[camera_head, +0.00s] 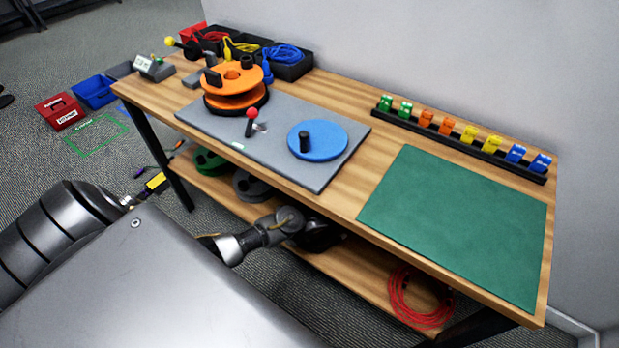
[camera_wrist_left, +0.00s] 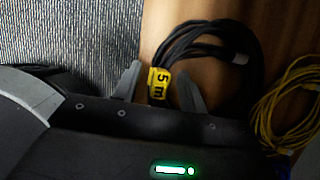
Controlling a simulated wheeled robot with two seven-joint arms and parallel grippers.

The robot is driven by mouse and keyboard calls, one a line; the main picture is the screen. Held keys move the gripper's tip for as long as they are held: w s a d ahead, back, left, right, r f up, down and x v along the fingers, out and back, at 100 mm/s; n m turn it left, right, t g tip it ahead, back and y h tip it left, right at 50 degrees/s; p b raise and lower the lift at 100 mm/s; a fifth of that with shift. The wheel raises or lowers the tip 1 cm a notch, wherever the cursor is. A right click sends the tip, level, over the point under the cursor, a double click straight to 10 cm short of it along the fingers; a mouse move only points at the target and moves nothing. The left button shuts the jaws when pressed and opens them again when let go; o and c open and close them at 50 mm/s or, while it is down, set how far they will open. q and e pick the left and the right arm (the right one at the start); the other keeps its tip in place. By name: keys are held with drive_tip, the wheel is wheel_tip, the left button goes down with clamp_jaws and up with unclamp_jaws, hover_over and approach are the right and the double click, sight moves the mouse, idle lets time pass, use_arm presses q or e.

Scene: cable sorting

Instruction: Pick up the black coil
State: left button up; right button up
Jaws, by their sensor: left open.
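The black coil (camera_wrist_left: 238,45) lies on a wooden surface in the left wrist view, with a yellow "5 m" tag (camera_wrist_left: 159,83) on its near end. My left gripper (camera_wrist_left: 160,88) is open, its two grey fingers on either side of the tag and the black strands there. I cannot tell whether the fingers touch them. In the head view my left arm reaches to the lower shelf under the table, and I cannot make out the black coil there. My right gripper is not in view.
A yellow coil (camera_wrist_left: 285,110) lies right of the black coil. Carpet borders the wood on the left. In the head view a red coil (camera_head: 396,296) lies on the lower shelf (camera_head: 365,283). The tabletop above holds a grey mat (camera_head: 290,112) and a green mat (camera_head: 455,220).

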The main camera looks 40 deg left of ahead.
use_arm(q)
clamp_jaws()
drive_tip(key=shift+r, duration=0.1)
idle(0.4)
